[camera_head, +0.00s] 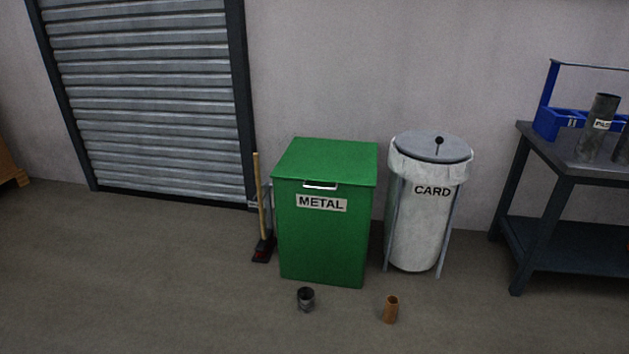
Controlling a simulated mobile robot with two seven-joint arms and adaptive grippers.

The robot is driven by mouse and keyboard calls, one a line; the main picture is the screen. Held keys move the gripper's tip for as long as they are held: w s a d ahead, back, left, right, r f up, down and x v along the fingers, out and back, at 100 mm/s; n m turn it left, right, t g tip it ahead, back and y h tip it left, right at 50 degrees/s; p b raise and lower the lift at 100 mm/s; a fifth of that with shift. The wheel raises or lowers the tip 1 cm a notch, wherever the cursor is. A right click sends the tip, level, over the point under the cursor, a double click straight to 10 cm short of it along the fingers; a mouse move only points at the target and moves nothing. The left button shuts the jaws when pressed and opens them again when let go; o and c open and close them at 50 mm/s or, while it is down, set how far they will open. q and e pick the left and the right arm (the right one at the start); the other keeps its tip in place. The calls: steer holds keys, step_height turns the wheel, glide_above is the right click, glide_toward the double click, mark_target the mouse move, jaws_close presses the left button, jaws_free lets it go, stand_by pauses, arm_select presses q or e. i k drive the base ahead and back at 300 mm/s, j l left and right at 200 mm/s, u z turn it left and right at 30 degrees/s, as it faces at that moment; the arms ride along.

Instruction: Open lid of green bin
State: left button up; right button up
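The green bin (322,240) stands upright on the floor near the wall, in the middle of the head view. It carries a "METAL" label on its front. Its green lid (325,160) is closed flat on top. A light metal handle (320,185) sits at the lid's front edge. Neither of my grippers shows in this view, so their state is hidden.
A grey tube (306,300) and a brown tube (391,310) stand on the floor before the bin. A white "CARD" bin (418,225) stands to its right, a broom (262,210) to its left. A dark table (565,168) with a blue crate (549,124) is at right.

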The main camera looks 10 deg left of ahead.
mark_target(332, 161)
steer(key=i+j, duration=0.2)
steer(key=j, duration=0.15)
steer(key=i+j+z, duration=0.1)
steer(key=i+j, duration=0.35)
steer(key=j, duration=0.2)
steer(key=i+j+z, duration=0.15)
steer(key=j, duration=0.2)
steer(key=i+j, duration=0.25)
steer(key=i+j+z, duration=0.1)
steer(key=j, duration=0.35)
steer(key=i, duration=0.1)
